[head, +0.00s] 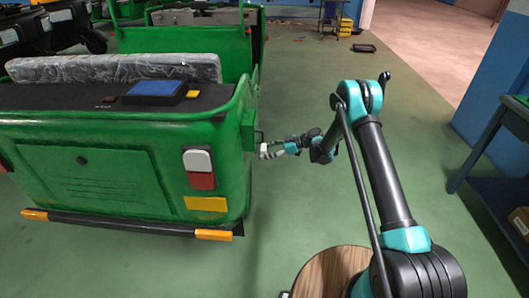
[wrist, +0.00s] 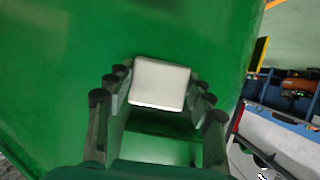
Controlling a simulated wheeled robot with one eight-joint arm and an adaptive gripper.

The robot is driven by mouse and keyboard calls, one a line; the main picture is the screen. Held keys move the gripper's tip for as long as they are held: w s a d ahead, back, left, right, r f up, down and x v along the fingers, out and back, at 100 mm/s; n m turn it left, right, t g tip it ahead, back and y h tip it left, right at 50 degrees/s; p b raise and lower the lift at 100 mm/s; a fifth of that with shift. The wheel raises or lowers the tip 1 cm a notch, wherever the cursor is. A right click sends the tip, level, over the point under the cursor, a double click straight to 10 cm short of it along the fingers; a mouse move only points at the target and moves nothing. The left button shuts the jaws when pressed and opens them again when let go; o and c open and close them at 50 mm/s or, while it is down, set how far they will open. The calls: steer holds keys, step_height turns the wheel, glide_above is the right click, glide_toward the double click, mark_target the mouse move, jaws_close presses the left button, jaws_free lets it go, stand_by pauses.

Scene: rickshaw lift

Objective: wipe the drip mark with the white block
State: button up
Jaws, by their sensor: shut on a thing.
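My gripper (head: 277,149) is shut on the white block (wrist: 162,83), which sits between its dark fingers in the wrist view. In the head view, the gripper is at the right side of the green rickshaw (head: 95,180), near its rear corner. The block's end is close to the green side panel (wrist: 60,70); I cannot tell whether it touches. I cannot make out the drip mark in either view; the block and fingers hide part of the panel.
A blue pad (head: 155,88) and small red and yellow pieces lie on the rickshaw's rear deck. A dark bench (head: 500,165) stands at the right.

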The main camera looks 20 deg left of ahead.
steer(key=shift+d, duration=0.1)
steer(key=shift+w+d, duration=0.15)
steer(key=shift+d, duration=0.5)
steer(key=shift+w+d, duration=0.15)
steer(key=shift+d, duration=0.5)
steer(key=shift+w+d+r, duration=0.1)
